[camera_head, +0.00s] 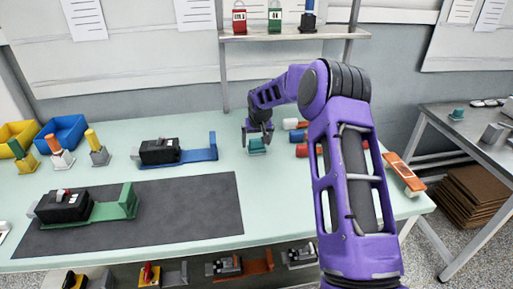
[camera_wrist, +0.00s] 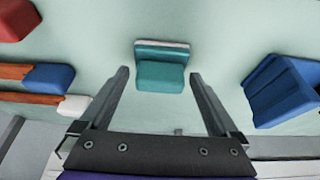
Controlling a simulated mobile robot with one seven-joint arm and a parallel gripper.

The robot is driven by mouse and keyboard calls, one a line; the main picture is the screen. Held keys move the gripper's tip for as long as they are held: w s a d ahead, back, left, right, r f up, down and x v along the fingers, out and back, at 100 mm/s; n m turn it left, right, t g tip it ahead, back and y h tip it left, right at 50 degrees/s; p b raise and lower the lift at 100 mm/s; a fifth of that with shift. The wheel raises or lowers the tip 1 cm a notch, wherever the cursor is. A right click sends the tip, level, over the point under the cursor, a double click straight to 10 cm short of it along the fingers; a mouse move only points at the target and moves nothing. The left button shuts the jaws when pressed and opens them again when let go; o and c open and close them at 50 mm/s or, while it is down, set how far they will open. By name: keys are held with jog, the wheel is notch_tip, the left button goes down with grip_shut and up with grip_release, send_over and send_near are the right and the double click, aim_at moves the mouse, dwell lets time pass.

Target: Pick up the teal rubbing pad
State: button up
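The teal rubbing pad (camera_head: 258,146) lies on the pale green table, near the middle of its far part. In the wrist view the teal rubbing pad (camera_wrist: 160,75) shows a teal block on a base with a pale edge. My gripper (camera_head: 258,132) is just above the pad in the head view. In the wrist view my gripper (camera_wrist: 159,77) is open, with one finger to each side of the pad and visible gaps between. The exact height above the pad is hard to tell.
A breaker in a blue holder (camera_head: 185,151) stands left of the pad. A dark mat (camera_head: 190,213) carries a breaker in a green holder (camera_head: 115,207). Another teal object (camera_head: 457,114) sits on the right-hand table.

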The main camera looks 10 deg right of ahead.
aim_at(257, 139)
jog(key=c, duration=1.1)
notch_tip(257, 139, up, 10)
jog(key=shift+r, duration=0.1)
jog(key=o, duration=0.9)
jog(key=shift+c, duration=0.2)
jog(key=c, duration=0.6)
jog(key=shift+s, duration=0.1)
